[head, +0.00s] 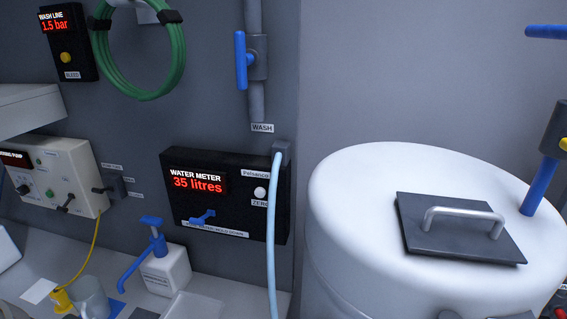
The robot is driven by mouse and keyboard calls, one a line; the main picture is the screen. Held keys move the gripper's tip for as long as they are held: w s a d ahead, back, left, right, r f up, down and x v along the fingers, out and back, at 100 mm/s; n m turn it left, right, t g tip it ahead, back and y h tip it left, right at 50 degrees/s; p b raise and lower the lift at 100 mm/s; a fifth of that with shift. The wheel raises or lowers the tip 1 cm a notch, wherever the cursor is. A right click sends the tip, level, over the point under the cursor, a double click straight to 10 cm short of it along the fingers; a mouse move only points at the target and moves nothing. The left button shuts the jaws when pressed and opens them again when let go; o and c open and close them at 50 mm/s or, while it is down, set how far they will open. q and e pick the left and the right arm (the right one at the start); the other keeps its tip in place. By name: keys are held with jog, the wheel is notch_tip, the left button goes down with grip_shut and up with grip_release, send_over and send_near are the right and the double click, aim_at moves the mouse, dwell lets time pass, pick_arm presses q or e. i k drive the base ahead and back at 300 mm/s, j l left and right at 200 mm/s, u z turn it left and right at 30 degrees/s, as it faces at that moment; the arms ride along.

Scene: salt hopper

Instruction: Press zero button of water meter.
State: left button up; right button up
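The water meter (229,225) is a black box on the grey wall, left of the white tank. Its red display (199,183) reads 35 litres. The zero button (260,193) is a small round white button on the right of its face, with a ZERO label just below. A blue lever (202,216) sits low on the face, above a label strip. A pale blue hose (273,230) hangs in front of the meter's right side, just right of the button. Neither of my grippers shows in the head view.
A white tank (345,210) with a dark handled lid (450,245) fills the right. A white pump bottle (165,270) stands on the counter below the meter. A dosing pump box (60,185) is at left. A green hose coil (97,45) and blue wash valve (241,60) hang above.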

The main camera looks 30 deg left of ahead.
aim_at(260, 193)
jog(key=u, duration=1.25)
